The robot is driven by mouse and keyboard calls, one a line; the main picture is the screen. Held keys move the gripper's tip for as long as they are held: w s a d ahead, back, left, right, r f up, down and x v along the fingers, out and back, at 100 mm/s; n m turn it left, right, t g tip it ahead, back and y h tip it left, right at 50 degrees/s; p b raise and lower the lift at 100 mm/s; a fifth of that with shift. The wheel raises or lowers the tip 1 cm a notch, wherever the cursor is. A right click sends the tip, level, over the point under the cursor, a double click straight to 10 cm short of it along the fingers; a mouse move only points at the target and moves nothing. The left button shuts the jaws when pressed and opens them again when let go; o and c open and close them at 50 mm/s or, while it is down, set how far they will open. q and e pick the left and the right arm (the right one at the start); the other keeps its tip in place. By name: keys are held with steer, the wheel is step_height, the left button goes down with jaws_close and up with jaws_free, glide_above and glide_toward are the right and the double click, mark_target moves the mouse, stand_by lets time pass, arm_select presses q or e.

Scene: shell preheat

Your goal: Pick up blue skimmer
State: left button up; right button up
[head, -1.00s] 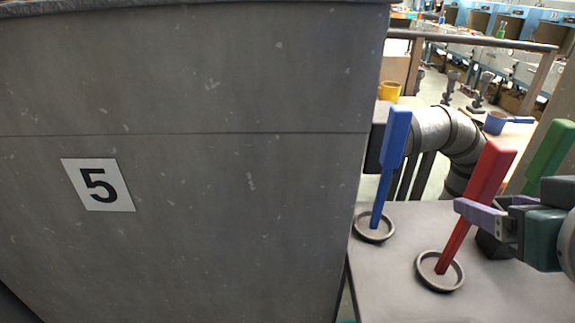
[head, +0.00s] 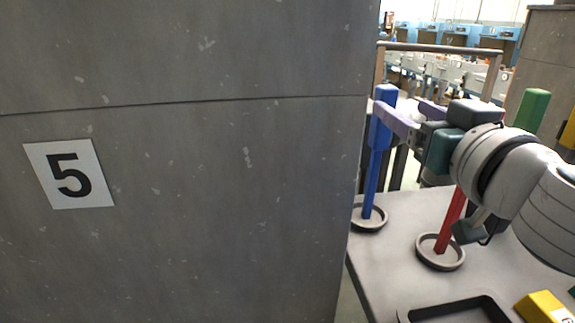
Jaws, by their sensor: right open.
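The blue skimmer (head: 372,170) stands upright in a round grey dish at the left end of the grey table (head: 400,270). My right gripper (head: 408,112) is open beside the upper part of the blue skimmer. One purple finger passes across the front of the skimmer's upper part and the other shows behind and to the right. I cannot tell whether a finger touches it. My left gripper is not in view.
A red tool (head: 449,222) stands in its own dish, partly hidden by my right arm. A green tool (head: 530,110) stands farther right. A black tray (head: 455,310) and a yellow object (head: 543,307) lie in front. A large grey block marked 5 (head: 200,200) fills the left.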

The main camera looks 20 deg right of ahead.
mark_target(390, 100)
steer(key=shift+p+x, duration=0.3)
steer(key=shift+x, duration=3.3)
jaws_close()
